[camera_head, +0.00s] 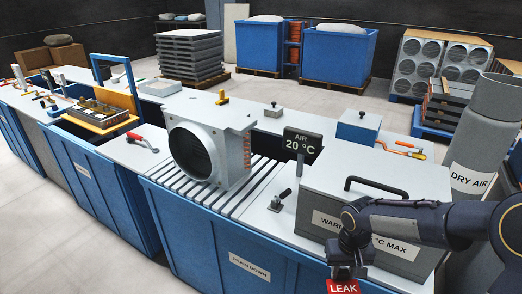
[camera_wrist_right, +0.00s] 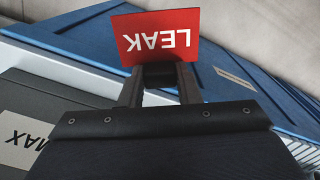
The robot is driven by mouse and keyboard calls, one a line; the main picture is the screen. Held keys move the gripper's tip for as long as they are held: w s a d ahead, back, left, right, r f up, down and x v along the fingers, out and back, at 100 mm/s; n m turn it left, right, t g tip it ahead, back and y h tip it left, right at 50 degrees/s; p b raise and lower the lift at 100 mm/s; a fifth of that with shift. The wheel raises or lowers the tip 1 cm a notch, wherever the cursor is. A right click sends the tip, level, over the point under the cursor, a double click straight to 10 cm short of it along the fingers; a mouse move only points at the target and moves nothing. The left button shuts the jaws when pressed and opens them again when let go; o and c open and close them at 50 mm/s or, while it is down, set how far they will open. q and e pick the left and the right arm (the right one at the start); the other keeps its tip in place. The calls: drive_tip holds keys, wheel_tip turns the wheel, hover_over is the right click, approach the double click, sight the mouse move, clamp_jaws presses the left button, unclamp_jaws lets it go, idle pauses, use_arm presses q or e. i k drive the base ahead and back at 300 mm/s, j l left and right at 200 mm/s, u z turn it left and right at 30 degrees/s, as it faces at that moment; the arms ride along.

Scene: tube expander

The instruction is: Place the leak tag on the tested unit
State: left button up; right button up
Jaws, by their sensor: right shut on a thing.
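The red leak tag (camera_head: 343,286) with white "LEAK" lettering is held by my right gripper (camera_head: 343,265) at the bottom right of the head view, in front of the bench's front edge. In the right wrist view the tag (camera_wrist_right: 157,38) shows upside down between the fingertips of the gripper (camera_wrist_right: 158,75). A grey fan-like unit (camera_head: 212,145) with a round dark opening stands upright on the slatted part of the bench, well to the left of and beyond the gripper. The tag and unit are apart. My left gripper is not in view.
A grey box (camera_head: 365,205) with a black handle stands behind my right gripper. An "AIR 20 °C" sign (camera_head: 303,142) stands between it and the unit. A small black-handled clamp (camera_head: 281,199) is on the bench front. The slats (camera_head: 245,192) right of the unit are bare.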

sight(206, 112)
drive_tip(key=i+j, duration=0.15)
drive_tip(key=j, duration=0.25)
drive_tip(key=i+j, duration=0.15)
drive_tip(key=j, duration=0.2)
drive_tip(key=i+j, duration=0.1)
drive_tip(key=j, duration=0.3)
drive_tip(key=i+j, duration=0.15)
drive_tip(key=j, duration=0.25)
drive_tip(key=i+j, duration=0.15)
drive_tip(key=j, duration=0.2)
drive_tip(key=i+j, duration=0.15)
drive_tip(key=j, duration=0.25)
